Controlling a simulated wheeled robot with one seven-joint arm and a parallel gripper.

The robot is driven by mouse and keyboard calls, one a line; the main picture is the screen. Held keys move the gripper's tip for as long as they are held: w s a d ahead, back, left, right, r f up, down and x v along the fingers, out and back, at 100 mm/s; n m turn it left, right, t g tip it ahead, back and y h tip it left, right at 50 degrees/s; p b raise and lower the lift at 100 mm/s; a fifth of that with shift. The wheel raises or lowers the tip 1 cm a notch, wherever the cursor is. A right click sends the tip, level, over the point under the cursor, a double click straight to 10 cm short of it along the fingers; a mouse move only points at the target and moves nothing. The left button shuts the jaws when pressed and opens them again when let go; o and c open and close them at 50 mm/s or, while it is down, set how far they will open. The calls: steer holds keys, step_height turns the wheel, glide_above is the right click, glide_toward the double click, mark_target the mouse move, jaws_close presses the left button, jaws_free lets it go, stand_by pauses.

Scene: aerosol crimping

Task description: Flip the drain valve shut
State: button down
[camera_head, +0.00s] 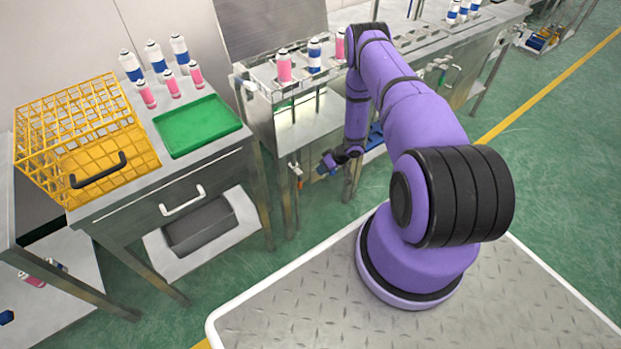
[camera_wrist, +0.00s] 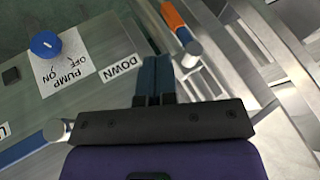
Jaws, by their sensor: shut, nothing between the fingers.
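The drain valve appears to be the orange-handled fitting (camera_wrist: 175,20) in the wrist view. In the head view an orange and metal fitting (camera_head: 296,170) sits on a pipe at the front of the bench. My gripper (camera_wrist: 155,62) has its two blue fingers together, with nothing between them. The fingertips appear just left of the orange lever and its metal end in the picture; I cannot tell whether they touch. In the head view my gripper (camera_head: 326,164) is just right of the fitting.
A blue bar (camera_wrist: 22,147) is at lower left. Metal rails (camera_wrist: 262,45) run on the right. A green tray (camera_head: 197,125) sits on the left cart.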

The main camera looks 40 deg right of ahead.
steer(key=x, duration=0.9)
steer(key=shift+a+f, duration=0.15)
steer(key=shift+f, duration=0.15)
